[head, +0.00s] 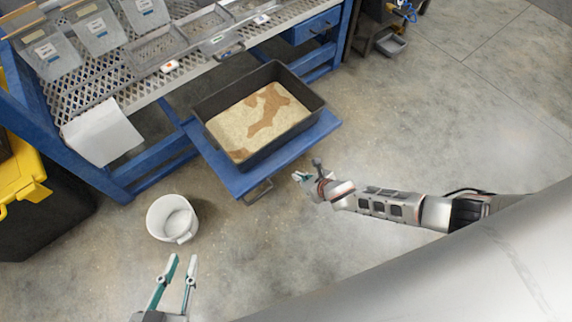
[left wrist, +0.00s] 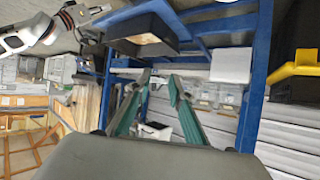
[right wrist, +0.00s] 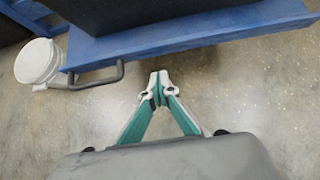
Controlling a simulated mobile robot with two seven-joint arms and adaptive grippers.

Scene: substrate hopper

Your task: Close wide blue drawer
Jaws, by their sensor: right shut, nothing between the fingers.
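The wide blue drawer (head: 232,178) is pulled out from under the blue bench and holds a black tub (head: 285,137) of tan substrate. Its front and edge cross the top of the right wrist view (right wrist: 200,36), with a dark bar handle (right wrist: 97,80) at left. My right gripper (head: 299,176) is in front of the drawer, right of the handle, shut and empty; its tips meet in the right wrist view (right wrist: 158,78), apart from the drawer front. My left gripper (head: 182,260) is open and empty, low over the floor area below the white bucket; its spread fingers show in the left wrist view (left wrist: 159,78).
A white bucket (head: 160,222) stands on the floor left of the drawer front. The bench's mesh top (head: 90,88) carries clear bins and trays. A smaller blue drawer (head: 316,27) sits under the bench. A yellow-and-black bin (head: 22,178) is at far left. Floor to the right is clear.

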